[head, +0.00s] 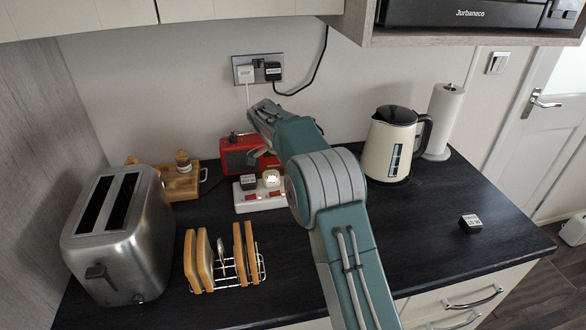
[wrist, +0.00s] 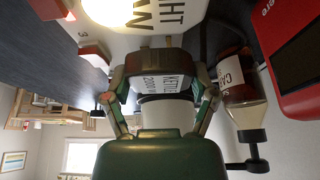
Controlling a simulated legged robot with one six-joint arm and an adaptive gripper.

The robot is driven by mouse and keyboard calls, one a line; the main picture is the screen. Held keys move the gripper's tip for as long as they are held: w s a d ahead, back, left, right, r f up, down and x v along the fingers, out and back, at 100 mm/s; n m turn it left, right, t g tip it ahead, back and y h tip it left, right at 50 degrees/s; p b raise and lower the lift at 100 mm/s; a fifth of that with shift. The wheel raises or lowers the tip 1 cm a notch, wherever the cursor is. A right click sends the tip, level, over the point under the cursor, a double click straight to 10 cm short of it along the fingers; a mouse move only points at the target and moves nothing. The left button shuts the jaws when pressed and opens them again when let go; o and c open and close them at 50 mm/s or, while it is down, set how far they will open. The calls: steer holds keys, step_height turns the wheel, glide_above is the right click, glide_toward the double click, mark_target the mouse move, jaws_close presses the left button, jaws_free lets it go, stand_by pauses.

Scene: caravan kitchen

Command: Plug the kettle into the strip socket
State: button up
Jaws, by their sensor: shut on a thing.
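The white strip socket (head: 262,205) lies on the dark worktop, holding a black plug (head: 248,182) and a lit white light plug (head: 271,178). In the wrist view its white body and the glowing plug (wrist: 88,10) are close above my gripper (wrist: 163,74). My gripper is shut on the kettle plug (wrist: 165,76), whose label reads KETTLE 2000 W. I cannot tell whether the plug's pins touch the strip. In the head view my arm hides the held plug and the strip's right end. The cream kettle (head: 392,150) stands upright to the right of my arm.
A red radio (head: 240,152) stands behind the strip. A bottle (wrist: 237,92) is close beside my gripper. A toaster (head: 118,232) and toast rack (head: 255,268) are at left. A loose black plug (head: 470,222) lies at right. The wall socket (head: 244,60) holds plugs.

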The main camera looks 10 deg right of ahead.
steer(key=shift+f, duration=0.8)
steer(key=o, duration=1)
steer(key=v, duration=1.1)
steer(key=shift+a, duration=0.1)
steer(key=shift+a+r, duration=0.15)
steer(key=shift+r, duration=0.2)
